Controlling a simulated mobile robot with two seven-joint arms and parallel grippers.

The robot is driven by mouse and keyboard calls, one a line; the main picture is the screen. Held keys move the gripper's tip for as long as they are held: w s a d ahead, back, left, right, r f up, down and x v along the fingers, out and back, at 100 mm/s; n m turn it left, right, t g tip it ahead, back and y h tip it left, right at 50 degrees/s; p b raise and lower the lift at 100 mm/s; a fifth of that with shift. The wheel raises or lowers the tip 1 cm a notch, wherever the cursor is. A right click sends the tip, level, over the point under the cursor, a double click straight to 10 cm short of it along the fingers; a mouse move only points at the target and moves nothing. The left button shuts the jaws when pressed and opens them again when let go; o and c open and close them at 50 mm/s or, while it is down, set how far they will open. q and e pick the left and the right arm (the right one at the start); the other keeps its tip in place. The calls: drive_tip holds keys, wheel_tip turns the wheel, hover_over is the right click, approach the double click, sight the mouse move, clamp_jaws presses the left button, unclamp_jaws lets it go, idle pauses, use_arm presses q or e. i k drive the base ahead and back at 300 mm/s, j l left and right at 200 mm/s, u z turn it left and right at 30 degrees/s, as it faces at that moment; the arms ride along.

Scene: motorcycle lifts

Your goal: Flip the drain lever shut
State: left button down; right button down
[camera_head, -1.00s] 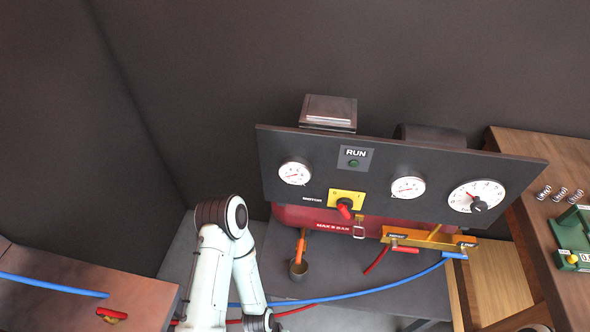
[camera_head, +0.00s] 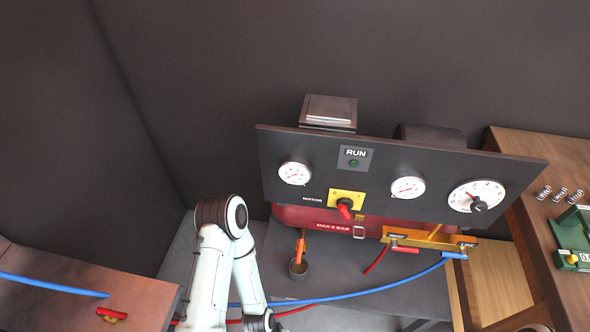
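The drain lever (camera_head: 300,249) is a small orange handle under the left end of the red tank (camera_head: 320,218). It hangs close to upright just above a small dark cup (camera_head: 299,269), with a brownish stem showing at its top. I cannot tell from this view whether the valve is fully shut. One of my white arms (camera_head: 221,275) rises from the bottom edge left of the lever and bends back down. Neither gripper shows.
A dark panel (camera_head: 376,205) with dials, a RUN sign and a red-handled yellow switch (camera_head: 346,201) overhangs the tank. A blue hose (camera_head: 345,296) crosses the grey bench in front of the cup. An orange manifold (camera_head: 428,238) sits to the right.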

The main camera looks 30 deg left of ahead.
sight(301, 242)
drive_tip(key=l+u, duration=0.15)
drive_tip(key=u, duration=0.2)
drive_tip(key=k+l+u, duration=0.1)
drive_tip(key=u, duration=0.2)
drive_tip(key=k+l+u, duration=0.1)
drive_tip(key=u, duration=0.25)
drive_tip(key=i+j+u, duration=0.05)
